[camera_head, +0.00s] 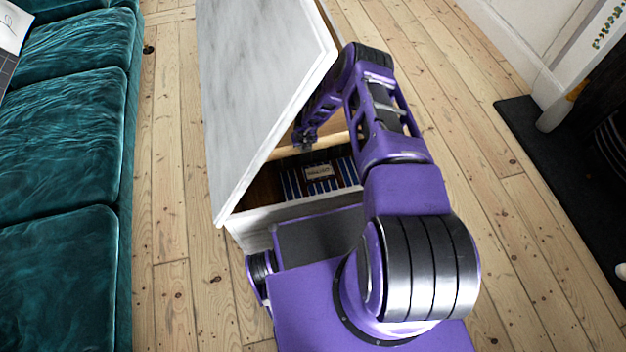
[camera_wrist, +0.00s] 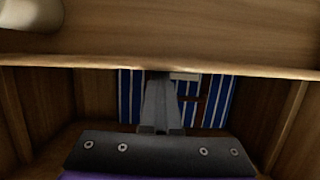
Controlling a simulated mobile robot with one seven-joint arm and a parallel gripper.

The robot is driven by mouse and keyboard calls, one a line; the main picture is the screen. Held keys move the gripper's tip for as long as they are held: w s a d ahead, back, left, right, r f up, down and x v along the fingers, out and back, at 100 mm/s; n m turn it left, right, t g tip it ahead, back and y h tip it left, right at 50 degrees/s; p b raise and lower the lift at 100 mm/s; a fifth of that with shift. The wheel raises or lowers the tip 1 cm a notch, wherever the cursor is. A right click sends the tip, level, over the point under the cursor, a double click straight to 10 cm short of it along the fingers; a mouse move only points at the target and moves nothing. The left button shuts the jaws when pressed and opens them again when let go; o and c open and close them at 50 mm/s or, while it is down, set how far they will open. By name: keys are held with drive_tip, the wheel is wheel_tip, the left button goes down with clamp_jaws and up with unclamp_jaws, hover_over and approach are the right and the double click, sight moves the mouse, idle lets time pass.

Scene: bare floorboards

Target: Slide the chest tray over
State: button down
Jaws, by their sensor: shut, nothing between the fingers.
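The chest (camera_head: 285,212) stands on the floor in front of me with its white, grey-streaked lid (camera_head: 262,75) raised at a slant. The chest tray (camera_head: 338,139) is a light wooden piece inside, partly hidden by the lid and my arm. In the wrist view the tray (camera_wrist: 220,62) spans the upper part, with its near edge running across. My gripper (camera_head: 304,140) is inside the opening under the lid, close to the tray's edge. In the wrist view its fingers (camera_wrist: 160,78) are together and empty, with the tips at that edge; I cannot tell if they touch.
Blue-and-white striped things (camera_head: 322,178) with a pale label lie lower in the chest and also show in the wrist view (camera_wrist: 218,102). A pale object (camera_wrist: 30,15) is at upper left there. A teal sofa (camera_head: 65,130) stands left. Bare floorboards (camera_head: 175,190) lie between.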

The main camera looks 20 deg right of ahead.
drive_tip(key=w, duration=0.7)
drive_tip(key=shift+w+a+r, duration=0.2)
drive_tip(key=shift+w+a, duration=0.15)
drive_tip(key=shift+w+d+f, duration=0.1)
drive_tip(key=shift+w+d, duration=0.25)
drive_tip(key=shift+w, duration=0.25)
